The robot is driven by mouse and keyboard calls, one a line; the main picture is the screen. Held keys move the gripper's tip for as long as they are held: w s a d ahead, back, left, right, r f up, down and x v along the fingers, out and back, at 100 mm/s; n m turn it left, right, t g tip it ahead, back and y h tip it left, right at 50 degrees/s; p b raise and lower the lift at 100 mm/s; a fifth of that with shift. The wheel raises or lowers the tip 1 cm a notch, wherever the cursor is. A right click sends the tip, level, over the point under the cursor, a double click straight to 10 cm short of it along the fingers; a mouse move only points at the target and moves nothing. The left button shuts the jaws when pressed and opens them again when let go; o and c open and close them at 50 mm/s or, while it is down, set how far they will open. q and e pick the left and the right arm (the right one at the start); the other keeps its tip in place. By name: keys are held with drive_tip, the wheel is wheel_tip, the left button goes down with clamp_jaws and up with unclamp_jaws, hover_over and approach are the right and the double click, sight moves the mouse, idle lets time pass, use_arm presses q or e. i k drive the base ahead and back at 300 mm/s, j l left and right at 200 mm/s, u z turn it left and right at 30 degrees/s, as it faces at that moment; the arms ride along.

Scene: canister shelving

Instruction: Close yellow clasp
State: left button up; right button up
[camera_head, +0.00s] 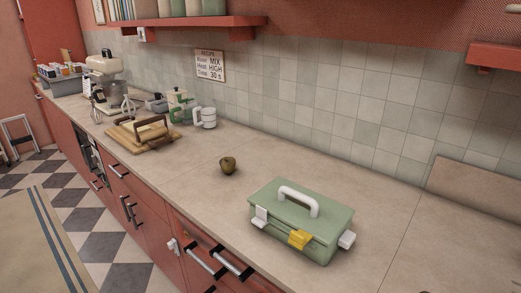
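A pale green box (284,221) with its lid down and a white carry handle (298,200) on top stands on the counter, right of centre. A yellow clasp (299,239) sits on its front side, near the lid seam. It seems to stick outward, but it is too small to tell its exact position. A white clasp (260,216) is at the box's left end and another white clasp (346,240) is at its right end. Neither of my grippers can be made out in view.
A round olive-brown fruit (228,165) lies on the counter (185,178) behind and left of the box. A wooden board (140,134), green-and-white kitchenware (181,107) and a stand mixer (104,67) are further left. Handled red drawers are below. Counter right of the box is clear.

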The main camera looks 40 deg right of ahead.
sight(298, 239)
drive_tip(key=z, duration=1.6)
